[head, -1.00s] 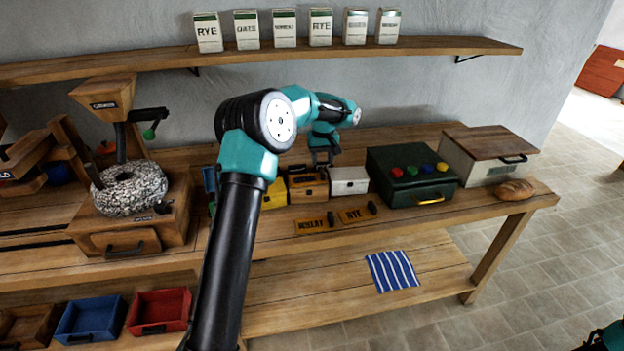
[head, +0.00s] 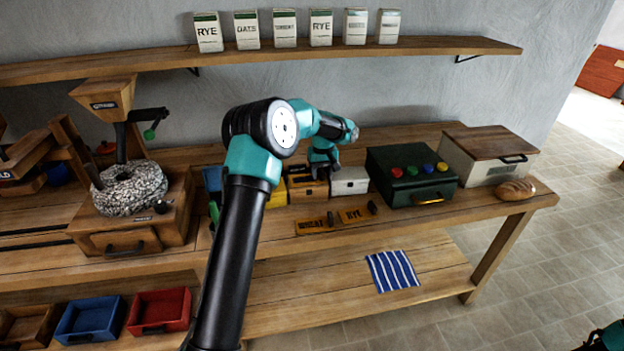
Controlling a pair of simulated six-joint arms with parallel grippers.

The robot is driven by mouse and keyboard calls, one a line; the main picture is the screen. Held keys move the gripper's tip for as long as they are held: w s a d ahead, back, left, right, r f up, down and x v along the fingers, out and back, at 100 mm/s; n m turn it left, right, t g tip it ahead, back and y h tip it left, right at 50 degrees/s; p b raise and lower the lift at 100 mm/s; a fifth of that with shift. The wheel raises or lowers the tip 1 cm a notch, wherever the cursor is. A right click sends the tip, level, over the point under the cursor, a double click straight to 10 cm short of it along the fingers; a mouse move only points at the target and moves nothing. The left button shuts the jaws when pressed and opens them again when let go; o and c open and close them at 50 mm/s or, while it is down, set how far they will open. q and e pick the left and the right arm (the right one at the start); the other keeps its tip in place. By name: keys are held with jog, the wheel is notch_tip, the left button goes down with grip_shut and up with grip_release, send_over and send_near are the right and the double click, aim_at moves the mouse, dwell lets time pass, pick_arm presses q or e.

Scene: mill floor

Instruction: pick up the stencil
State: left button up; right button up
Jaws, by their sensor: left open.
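Two small tan stencil plates with dark lettering and black knobs lie flat near the front of the bench. The left plate (head: 314,227) seems to read WHEAT, and the right plate (head: 353,216) reads RYE. My left gripper (head: 325,174) is open and empty, pointing down above and behind the plates, in front of the small boxes. It is apart from both plates. Its fingertips are small and partly lost against the boxes.
Behind the plates stand a yellow box (head: 277,194), a wooden box (head: 307,190), a white box (head: 349,181) and a green case (head: 411,177) with coloured knobs. A stone mill (head: 130,187) stands left. Bread (head: 514,190) lies right. Bare bench surrounds the plates' front.

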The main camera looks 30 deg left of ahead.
dwell(0.4)
pick_arm(q)
grip_shut()
dwell(0.4)
